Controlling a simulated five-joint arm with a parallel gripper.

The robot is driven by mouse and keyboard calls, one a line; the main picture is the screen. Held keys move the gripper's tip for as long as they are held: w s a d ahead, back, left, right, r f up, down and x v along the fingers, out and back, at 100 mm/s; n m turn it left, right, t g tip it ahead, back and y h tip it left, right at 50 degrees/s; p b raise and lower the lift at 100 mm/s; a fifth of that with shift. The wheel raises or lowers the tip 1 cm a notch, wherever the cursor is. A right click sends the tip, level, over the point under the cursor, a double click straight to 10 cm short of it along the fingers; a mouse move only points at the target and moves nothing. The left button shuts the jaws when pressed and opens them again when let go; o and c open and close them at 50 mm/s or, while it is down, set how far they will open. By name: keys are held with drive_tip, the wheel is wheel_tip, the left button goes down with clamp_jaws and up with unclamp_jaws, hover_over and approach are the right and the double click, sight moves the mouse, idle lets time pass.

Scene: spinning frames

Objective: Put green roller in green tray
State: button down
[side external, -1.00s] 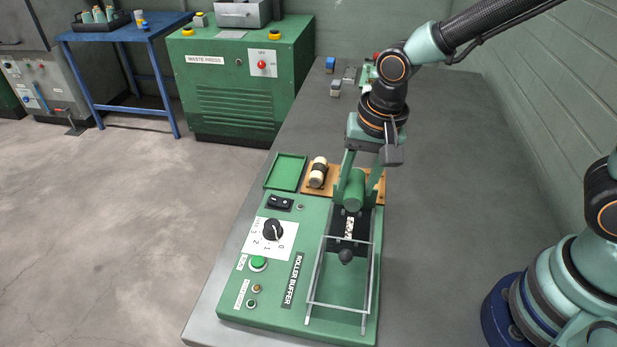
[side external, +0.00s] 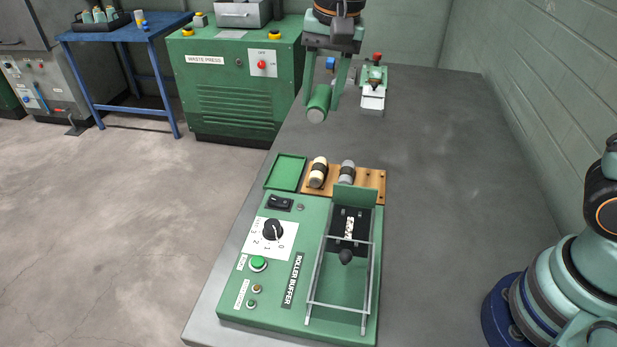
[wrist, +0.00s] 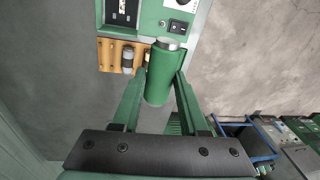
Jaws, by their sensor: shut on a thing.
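My gripper (side external: 325,98) is shut on the green roller (side external: 319,103), held in the air above the far part of the bench, clear of the machine. In the wrist view the green roller (wrist: 162,76) lies between the two fingers, its grey metal end pointing away from my wrist. The green tray (side external: 286,172) is at the far left corner of the roller buffer machine. It looks empty in the side view, and lies below and left of my gripper in the picture. In the wrist view I cannot make the tray out behind the roller.
A wooden rack (side external: 372,180) next to the tray holds a cream roller (side external: 318,172) and a grey roller (side external: 346,172). The roller buffer machine (side external: 285,300) has a wire guard (side external: 340,290). A small green device (side external: 373,90) stands farther back. The bench's right side is clear.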

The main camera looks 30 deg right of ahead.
drive_tip(key=w+f, duration=0.2)
drive_tip(key=w, duration=0.7)
hover_over(286, 172)
drive_tip(key=f, duration=0.2)
wheel_tip(286, 172, down, 20)
drive_tip(key=shift+s, duration=0.15)
drive_tip(key=shift+f, duration=0.15)
drive_tip(key=c, duration=0.7)
unclamp_jaws()
